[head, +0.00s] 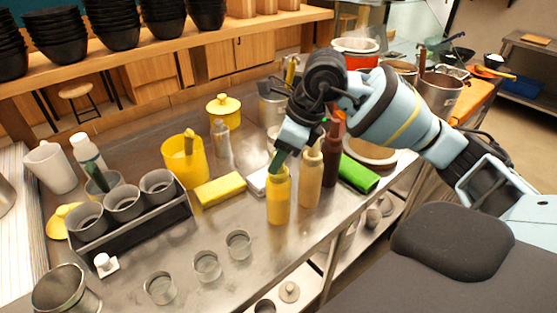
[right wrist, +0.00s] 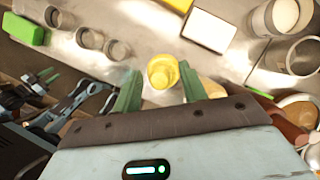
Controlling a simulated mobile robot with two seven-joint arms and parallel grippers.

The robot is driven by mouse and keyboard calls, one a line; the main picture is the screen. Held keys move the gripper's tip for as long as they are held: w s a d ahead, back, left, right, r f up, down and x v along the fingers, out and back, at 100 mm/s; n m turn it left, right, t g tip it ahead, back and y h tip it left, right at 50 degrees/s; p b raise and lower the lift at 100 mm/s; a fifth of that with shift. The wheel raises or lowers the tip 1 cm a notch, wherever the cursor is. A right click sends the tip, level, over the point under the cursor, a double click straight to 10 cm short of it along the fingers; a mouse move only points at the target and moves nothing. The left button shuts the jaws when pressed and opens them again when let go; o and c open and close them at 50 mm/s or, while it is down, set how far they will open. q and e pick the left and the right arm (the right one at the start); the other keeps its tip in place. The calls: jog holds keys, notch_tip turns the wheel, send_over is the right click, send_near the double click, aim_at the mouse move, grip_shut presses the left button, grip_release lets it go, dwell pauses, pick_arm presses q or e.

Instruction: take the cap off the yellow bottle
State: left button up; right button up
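The yellow bottle (head: 279,198) stands upright near the front edge of the steel counter. My right gripper (head: 276,160) comes down over its top and hides the cap in the head view. In the right wrist view, the bottle's round yellow top (right wrist: 162,71) lies between the two green fingers of the right gripper (right wrist: 160,92). The fingers are spread, with a visible gap on each side. My left gripper (right wrist: 48,75) seems to show small at the left of the right wrist view; its opening is unclear. It is outside the head view.
A cream bottle (head: 310,180) and a dark red bottle (head: 331,152) stand close right of the yellow one. A yellow sponge (head: 220,189) lies left, a green block (head: 358,174) right. Several metal cups, including one nearby (head: 238,244), stand at the counter's front.

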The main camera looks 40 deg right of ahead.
jog(key=c, duration=0.6)
jog(key=shift+r, duration=0.1)
notch_tip(320, 180, up, 10)
jog(key=shift+f, duration=0.1)
dwell(0.4)
